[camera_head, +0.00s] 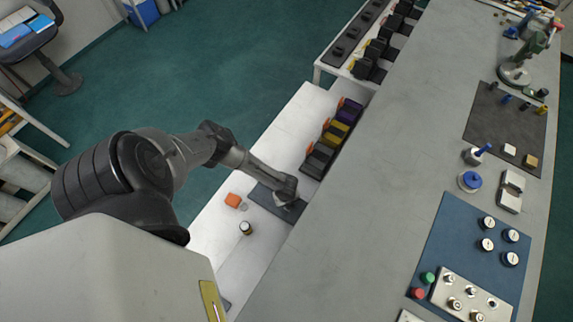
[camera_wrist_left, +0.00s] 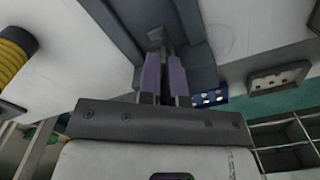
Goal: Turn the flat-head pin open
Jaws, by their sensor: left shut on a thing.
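My left gripper (camera_head: 281,203) reaches down to a dark grey mat (camera_head: 262,197) on the low white bench. In the left wrist view, the two purple-grey fingers of this gripper (camera_wrist_left: 163,48) are close together, shut on a small grey piece (camera_wrist_left: 155,34) at their tips. It looks like the flat-head pin, but the fingers hide most of it, so how far it is turned cannot be told. My right gripper is not in view.
A row of dark, yellow and purple blocks (camera_head: 331,139) lies farther back. The long grey counter (camera_head: 370,180) rises close on the right, with a blue panel (camera_head: 455,240) on it.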

